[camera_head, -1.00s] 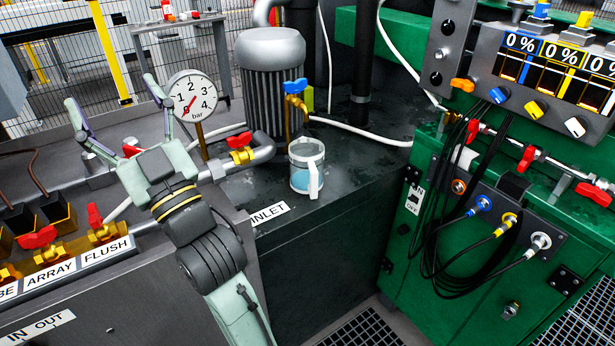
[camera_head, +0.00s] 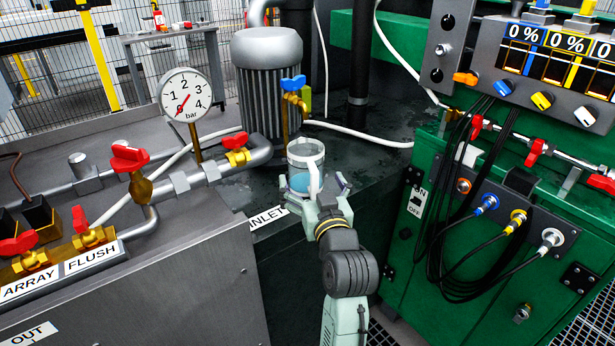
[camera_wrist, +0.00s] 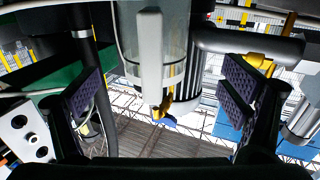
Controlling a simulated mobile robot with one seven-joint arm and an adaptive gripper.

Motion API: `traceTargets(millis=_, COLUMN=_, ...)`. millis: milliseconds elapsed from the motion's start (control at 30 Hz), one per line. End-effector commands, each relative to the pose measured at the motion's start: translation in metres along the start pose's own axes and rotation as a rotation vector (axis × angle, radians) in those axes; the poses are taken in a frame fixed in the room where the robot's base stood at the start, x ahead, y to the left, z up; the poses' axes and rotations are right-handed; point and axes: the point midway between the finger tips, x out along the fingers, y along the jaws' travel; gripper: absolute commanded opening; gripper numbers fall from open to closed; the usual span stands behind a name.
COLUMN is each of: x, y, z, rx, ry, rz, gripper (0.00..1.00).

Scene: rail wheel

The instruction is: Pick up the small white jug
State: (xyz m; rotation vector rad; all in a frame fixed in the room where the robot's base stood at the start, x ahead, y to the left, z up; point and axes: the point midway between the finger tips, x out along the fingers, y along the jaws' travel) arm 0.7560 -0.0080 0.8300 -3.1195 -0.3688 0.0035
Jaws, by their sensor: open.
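The small white jug (camera_head: 303,156) is clear-walled with a white rim and handle and bluish contents low inside. It stands upright on the dark worktop (camera_head: 352,160), in front of the grey motor. My gripper (camera_head: 314,190) is open at the jug's near side, its fingers spread to the left and right of the lower body. In the wrist view the picture is inverted. The jug (camera_wrist: 176,45) with its white handle (camera_wrist: 150,50) comes down from the top, between my two dark finger pads and apart from both. Part of the jug's base is hidden by my gripper.
Behind the jug stand the ribbed motor (camera_head: 268,85) and a brass valve with a blue handle (camera_head: 293,84). A pressure gauge (camera_head: 185,95) and pipes lie to the left. The green cabinet (camera_head: 450,240) with cables stands to the right.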

Motion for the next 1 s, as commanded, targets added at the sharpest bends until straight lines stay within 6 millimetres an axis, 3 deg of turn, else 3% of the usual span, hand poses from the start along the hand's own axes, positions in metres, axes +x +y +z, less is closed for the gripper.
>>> traceTargets(millis=167, x=0.012, y=0.001, z=-0.002, rx=0.0, ry=0.0, rz=0.0, gripper=0.92)
traceTargets(millis=500, x=0.057, y=0.007, z=-0.002, rx=-0.001, ry=0.0, rz=-0.001, gripper=0.92)
traceTargets(millis=767, x=0.059, y=0.007, z=-0.001, rx=-0.001, ry=0.002, rz=0.0, gripper=0.92)
traceTargets(millis=1000, x=0.059, y=0.007, z=-0.001, rx=-0.001, ry=0.002, rz=0.0, gripper=0.76)
